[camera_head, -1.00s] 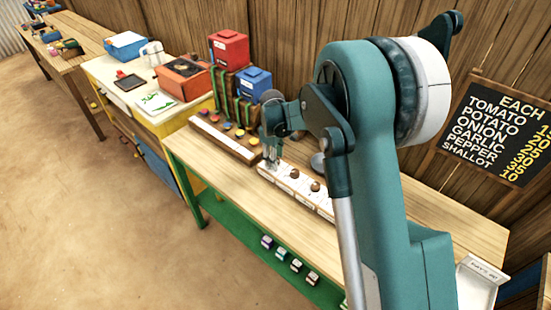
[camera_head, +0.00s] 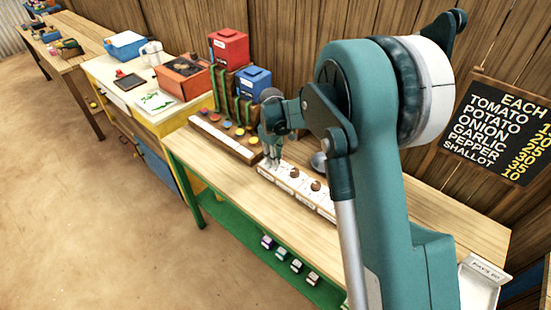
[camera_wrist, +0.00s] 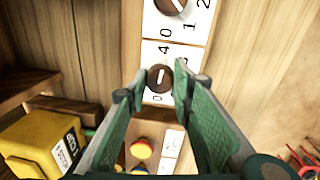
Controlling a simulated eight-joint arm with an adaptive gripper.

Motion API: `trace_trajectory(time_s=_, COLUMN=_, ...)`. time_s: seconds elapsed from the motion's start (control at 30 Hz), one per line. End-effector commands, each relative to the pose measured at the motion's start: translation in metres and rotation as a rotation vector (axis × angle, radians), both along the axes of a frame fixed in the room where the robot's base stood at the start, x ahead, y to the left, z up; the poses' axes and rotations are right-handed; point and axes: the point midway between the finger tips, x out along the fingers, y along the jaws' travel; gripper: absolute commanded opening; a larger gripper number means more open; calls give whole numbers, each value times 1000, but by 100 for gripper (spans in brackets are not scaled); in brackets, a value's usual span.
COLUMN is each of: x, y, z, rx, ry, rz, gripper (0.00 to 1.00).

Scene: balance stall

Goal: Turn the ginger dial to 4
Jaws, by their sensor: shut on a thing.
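A white strip with brown round dials (camera_head: 316,186) lies along the wooden bench. My gripper (camera_head: 271,163) is low over the strip's left end, pointing down. In the wrist view, my green fingers (camera_wrist: 159,79) are shut on a brown dial (camera_wrist: 160,76), one on each side. This dial has a white pointer line lying roughly along the strip. Another dial (camera_wrist: 171,3) sits on the neighbouring tile.
A wooden rack with coloured buttons (camera_head: 228,122) stands just left of the strip. Red (camera_head: 229,48) and blue (camera_head: 254,82) boxes stand behind it. A yellow box (camera_wrist: 42,145) shows in the wrist view. The bench front is clear.

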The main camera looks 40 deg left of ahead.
Motion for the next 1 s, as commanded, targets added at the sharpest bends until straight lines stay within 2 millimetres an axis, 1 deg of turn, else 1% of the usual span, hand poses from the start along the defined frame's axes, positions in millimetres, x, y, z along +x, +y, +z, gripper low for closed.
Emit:
trace_trajectory(time_s=0.1, x=0, y=0, z=0, rx=0, ry=1, rz=1, gripper=12)
trace_trajectory(time_s=0.13, x=0, y=0, z=0, rx=0, ry=1, rz=1, gripper=27)
trace_trajectory(time_s=0.23, x=0, y=0, z=0, rx=0, ry=1, rz=1, gripper=39)
trace_trajectory(time_s=0.67, x=0, y=0, z=3, rx=0, ry=1, rz=1, gripper=39)
trace_trajectory(time_s=0.87, x=-1, y=0, z=16, rx=0, ry=1, rz=1, gripper=39)
trace_trajectory(time_s=1.0, x=-3, y=0, z=32, rx=0, ry=1, rz=1, gripper=39)
